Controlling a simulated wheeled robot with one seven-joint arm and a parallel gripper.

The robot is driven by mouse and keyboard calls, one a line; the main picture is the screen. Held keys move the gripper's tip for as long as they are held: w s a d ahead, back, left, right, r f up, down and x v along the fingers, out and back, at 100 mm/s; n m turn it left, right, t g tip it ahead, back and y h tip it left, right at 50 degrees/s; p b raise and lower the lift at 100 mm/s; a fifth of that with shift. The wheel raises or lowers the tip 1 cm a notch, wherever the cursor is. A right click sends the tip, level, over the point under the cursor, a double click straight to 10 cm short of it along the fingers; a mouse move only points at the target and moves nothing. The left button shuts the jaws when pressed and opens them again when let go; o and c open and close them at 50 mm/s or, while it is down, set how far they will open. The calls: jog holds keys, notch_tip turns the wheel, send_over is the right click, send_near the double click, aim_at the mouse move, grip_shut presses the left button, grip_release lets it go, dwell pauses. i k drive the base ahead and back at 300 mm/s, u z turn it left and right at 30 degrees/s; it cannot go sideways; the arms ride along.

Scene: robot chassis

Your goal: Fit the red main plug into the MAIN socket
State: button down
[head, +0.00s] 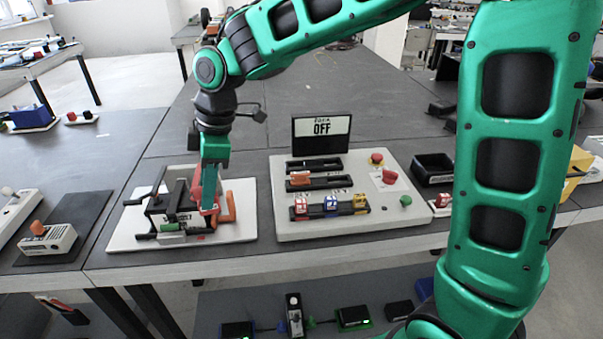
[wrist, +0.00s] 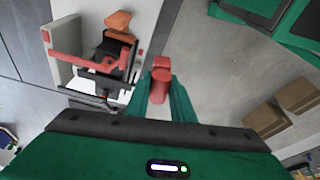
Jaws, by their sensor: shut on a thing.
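My gripper (head: 208,208) is over the right part of a white board (head: 125,240) on the table. In the wrist view my gripper (wrist: 161,98) is shut on the red main plug (wrist: 161,78), which shows between the green fingers. The board carries a black and grey chassis (head: 172,205) with red and orange parts; it also shows in the wrist view (wrist: 112,50), left of the plug. The plug appears apart from the chassis in the wrist view. I cannot pick out the MAIN socket; the small labels are unreadable.
An orange handle (head: 227,203) stands close beside my gripper. To the right is a white console (head: 300,228) with colored blocks, red buttons and an "OFF" sign (head: 322,128). A black tray (head: 433,169) lies further right. The table behind is mostly clear.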

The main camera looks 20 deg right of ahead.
aim_at(319, 141)
jog(key=u, duration=0.85)
jog(key=k, duration=0.65)
jog(key=z, duration=1.2)
jog(key=i, duration=1)
jog(key=z, duration=0.05)
